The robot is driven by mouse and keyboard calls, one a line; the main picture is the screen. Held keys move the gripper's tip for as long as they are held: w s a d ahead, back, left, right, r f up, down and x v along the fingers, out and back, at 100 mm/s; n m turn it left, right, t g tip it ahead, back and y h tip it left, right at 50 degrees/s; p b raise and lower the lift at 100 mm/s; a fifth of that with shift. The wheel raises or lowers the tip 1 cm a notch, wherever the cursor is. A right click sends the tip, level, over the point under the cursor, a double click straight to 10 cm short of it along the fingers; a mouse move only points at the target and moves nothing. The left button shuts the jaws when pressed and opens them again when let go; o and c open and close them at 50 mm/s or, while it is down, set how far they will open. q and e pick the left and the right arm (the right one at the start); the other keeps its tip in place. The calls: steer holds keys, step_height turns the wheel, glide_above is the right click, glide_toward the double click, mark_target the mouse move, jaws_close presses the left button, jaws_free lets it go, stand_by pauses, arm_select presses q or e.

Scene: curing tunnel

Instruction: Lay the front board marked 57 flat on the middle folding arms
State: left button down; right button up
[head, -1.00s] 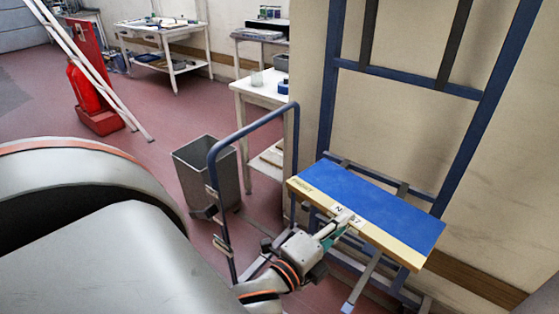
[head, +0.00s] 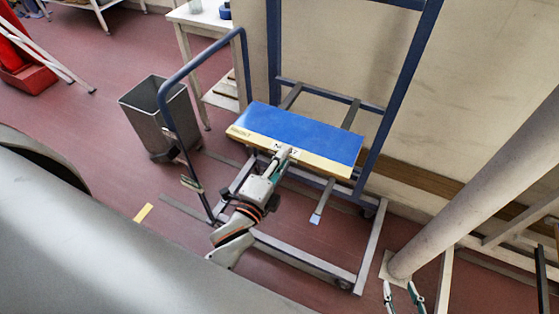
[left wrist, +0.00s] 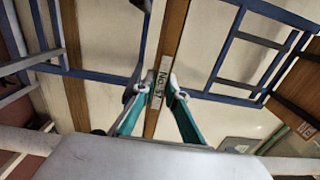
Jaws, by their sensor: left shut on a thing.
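The front board marked 57 (head: 300,128) has a blue top and a pale wooden front edge with a white label. It lies level over the rack's grey folding arms (head: 322,202); I cannot tell whether it touches them. My left gripper (head: 284,153) is shut on its front edge at the label.
The blue rack frame (head: 393,95) stands against the pale wall, with a blue side rail (head: 200,62) at left. A grey bin (head: 158,115) stands beside that rail. A white table (head: 203,20) is behind.

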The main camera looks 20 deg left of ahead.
mark_target(293, 138)
arm_select(q)
steer(key=shift+w+d+r, duration=0.1)
steer(key=shift+w, duration=1.95)
steer(key=shift+w+b, duration=0.55)
steer(key=shift+w, duration=0.75)
steer(key=shift+w+d+b, duration=0.2)
steer(key=shift+w+b, duration=1.45)
steer(key=shift+w, duration=3.6)
step_height(293, 138, down, 2)
steer(key=shift+s+f+b, duration=0.1)
steer(key=shift+b, duration=0.6)
steer(key=shift+f, duration=0.35)
steer(key=shift+b, duration=0.3)
steer(key=shift+f+b, duration=0.4)
steer(key=shift+f, duration=0.3)
steer(key=c, duration=2)
jaws_free()
steer(key=shift+o, duration=0.2)
